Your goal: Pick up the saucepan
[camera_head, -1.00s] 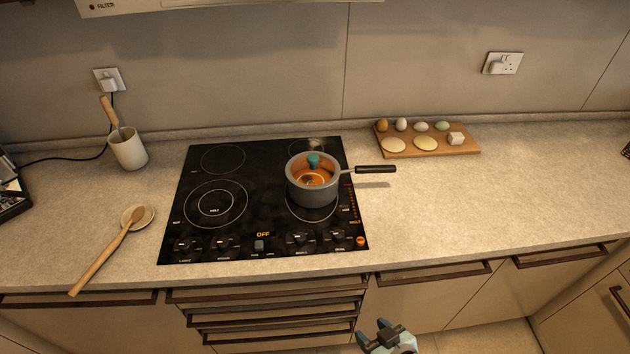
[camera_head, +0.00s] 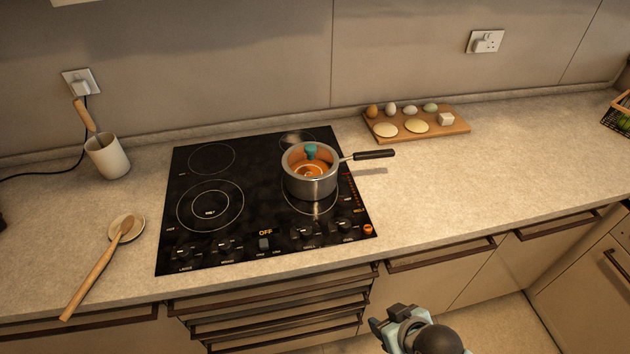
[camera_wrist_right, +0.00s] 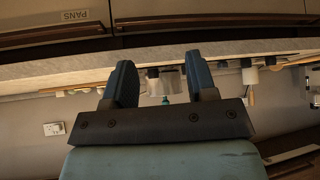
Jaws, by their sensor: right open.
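The grey saucepan (camera_head: 311,184) stands upright on the right side of the black hob (camera_head: 242,222). Its inside looks orange, with a teal knob (camera_head: 311,151) in the middle. Its dark handle (camera_head: 374,155) points right, past the hob's edge over the counter. My right gripper (camera_head: 390,320) is in front of the counter, low in the picture, well apart from the pan. In the right wrist view, the gripper (camera_wrist_right: 160,72) is open with nothing between its fingers. The saucepan (camera_wrist_right: 166,80) shows upside down and far off there. My left gripper is out of view.
A wooden board (camera_head: 448,126) with eggs and rounds lies behind the handle. A wooden spoon (camera_head: 95,268) and a utensil pot (camera_head: 107,157) are left of the hob. A basket (camera_head: 618,117) stands at far right.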

